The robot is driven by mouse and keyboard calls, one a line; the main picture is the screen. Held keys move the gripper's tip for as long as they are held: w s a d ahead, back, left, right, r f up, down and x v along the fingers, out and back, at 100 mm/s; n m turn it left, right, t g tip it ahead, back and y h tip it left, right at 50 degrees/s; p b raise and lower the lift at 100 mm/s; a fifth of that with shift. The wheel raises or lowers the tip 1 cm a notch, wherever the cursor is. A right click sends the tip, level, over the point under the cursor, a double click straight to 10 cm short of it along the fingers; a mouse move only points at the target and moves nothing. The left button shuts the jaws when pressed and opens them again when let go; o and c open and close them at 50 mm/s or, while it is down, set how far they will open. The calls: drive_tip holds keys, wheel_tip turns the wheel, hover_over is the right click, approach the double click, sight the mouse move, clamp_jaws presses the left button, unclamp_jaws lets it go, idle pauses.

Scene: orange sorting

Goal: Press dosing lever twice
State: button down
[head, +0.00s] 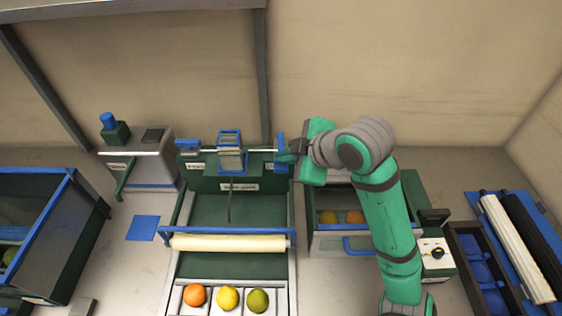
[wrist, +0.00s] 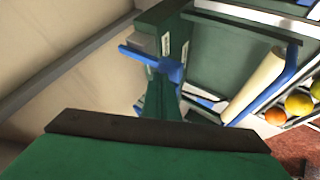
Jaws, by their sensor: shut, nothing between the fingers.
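No lever here can be told for certain as the dosing lever. A dark green lever (head: 124,180) hangs at the front of a grey box at the left, which has a blue-capped green bottle-like part (head: 112,128) on top. A blue upright end piece (head: 280,150) sits at the right end of the bar across the green sorting machine (head: 240,205). My gripper (head: 287,156) is shut and empty beside this end piece; whether they touch cannot be told. In the wrist view a blue handle (wrist: 152,62) shows on the machine.
An orange (head: 195,295), a yellow fruit (head: 228,298) and a green fruit (head: 258,300) lie in front of a cream roller (head: 228,243). A bin with fruit (head: 345,232) stands under my arm. A control box (head: 436,255) and rollers (head: 520,245) are at the right.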

drive_tip(key=shift+f, duration=1.1)
idle(1.1)
idle(0.5)
drive_tip(key=shift+w+r, duration=0.1)
drive_tip(key=shift+r, duration=1.75)
wheel_tip(320, 180, up, 5)
idle(0.5)
